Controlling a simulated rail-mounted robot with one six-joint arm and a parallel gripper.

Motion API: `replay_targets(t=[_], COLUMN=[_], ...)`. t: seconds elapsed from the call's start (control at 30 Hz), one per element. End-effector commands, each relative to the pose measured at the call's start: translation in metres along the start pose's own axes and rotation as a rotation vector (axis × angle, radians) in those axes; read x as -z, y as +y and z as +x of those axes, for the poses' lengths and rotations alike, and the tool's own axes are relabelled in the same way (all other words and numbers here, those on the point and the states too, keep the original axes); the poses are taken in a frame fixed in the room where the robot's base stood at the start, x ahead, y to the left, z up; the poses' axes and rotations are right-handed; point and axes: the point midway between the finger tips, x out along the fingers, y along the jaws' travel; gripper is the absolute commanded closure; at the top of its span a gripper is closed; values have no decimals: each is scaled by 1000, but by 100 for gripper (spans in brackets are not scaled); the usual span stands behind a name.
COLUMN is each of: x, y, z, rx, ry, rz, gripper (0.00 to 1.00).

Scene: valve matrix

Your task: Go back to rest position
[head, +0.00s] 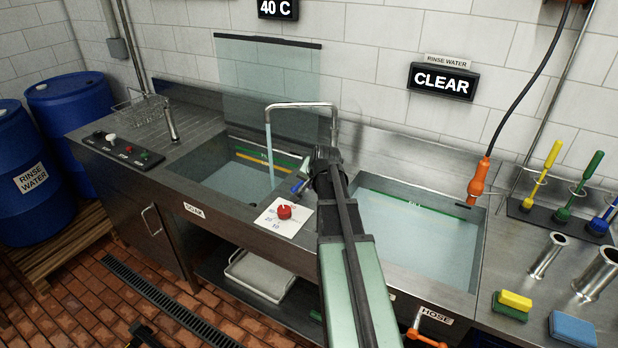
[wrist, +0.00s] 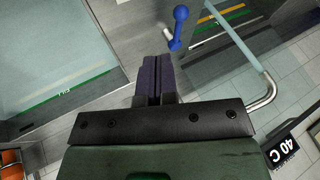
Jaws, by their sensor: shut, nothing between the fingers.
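My gripper (wrist: 157,62) is shut, with its two dark purple fingers together and nothing between them. In the head view my arm reaches from the bottom edge up over the divider between the two sinks, and its dark wrist hides part of what lies behind. A blue lever with a round knob (wrist: 180,14) stands just beyond the fingertips in the wrist view, apart from them. Part of the blue lever (head: 299,186) also shows beside the wrist in the head view. No marked rest position is visible.
The tap (head: 300,105) runs water into the left sink (head: 215,160). The right sink (head: 420,235) holds water. A red knob (head: 284,212) sits on the front rim. An orange-handled hose (head: 478,182) hangs at the right. Brushes, sponges (head: 512,304) and metal fittings occupy the right counter.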

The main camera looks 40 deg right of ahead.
Motion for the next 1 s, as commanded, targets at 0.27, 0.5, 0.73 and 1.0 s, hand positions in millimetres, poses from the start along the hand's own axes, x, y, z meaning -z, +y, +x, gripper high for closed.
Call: replay_targets(t=[0.27,0.5,0.73,1.0], x=[-1,-5,-155,-337], y=[0,3,6,-37], z=[-1,-1,-46,-106], rx=[0,-13,-158,-185], ry=[0,-25,-364,-592], rz=[0,-41,-475,-972], gripper=[100,100,100,100])
